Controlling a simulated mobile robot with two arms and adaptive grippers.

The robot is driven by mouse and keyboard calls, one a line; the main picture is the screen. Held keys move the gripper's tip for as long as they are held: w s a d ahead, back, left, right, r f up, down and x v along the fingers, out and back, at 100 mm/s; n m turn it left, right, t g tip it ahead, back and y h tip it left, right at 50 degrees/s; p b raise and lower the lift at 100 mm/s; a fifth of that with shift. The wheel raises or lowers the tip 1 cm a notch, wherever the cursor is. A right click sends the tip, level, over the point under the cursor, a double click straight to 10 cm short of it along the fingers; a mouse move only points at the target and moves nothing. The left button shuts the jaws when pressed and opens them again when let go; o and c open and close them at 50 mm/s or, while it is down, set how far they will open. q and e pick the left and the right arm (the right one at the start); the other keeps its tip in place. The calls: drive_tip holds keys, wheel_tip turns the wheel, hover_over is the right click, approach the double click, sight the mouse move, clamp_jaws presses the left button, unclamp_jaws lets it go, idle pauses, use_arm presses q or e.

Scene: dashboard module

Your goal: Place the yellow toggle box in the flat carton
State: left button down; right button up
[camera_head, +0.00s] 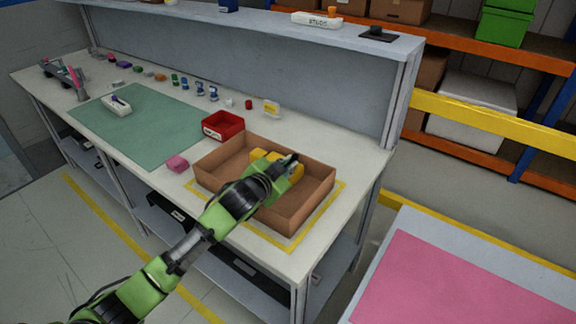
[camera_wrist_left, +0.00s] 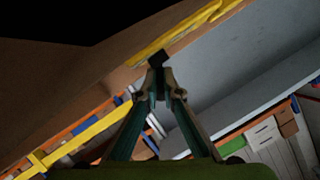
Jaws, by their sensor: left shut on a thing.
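The flat carton (camera_head: 207,172) is an open brown box on the front right of the workbench, inside a yellow outline. The yellow toggle box (camera_head: 290,166) shows inside the carton's walls, partly hidden behind my left gripper (camera_head: 291,160). Whether it touches the carton floor I cannot tell. My left gripper reaches over the carton from the front left and is shut on the yellow toggle box. In the left wrist view the fingertips (camera_wrist_left: 159,83) close near a small dark piece (camera_wrist_left: 158,58), with brown carton wall around it. My right gripper is not in view.
A green mat (camera_head: 150,130) holds a white device (camera_head: 117,106). Several small parts line the back. A pink-topped table (camera_head: 450,285) stands at right.

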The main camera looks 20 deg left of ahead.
use_arm(q)
drive_tip(key=shift+f, duration=0.4)
drive_tip(key=shift+f, duration=0.1)
drive_tip(key=c, duration=2.2)
unclamp_jaws()
drive_tip(key=v, duration=1.2)
drive_tip(key=shift+b, duration=0.3)
drive_tip(key=shift+s, duration=0.15)
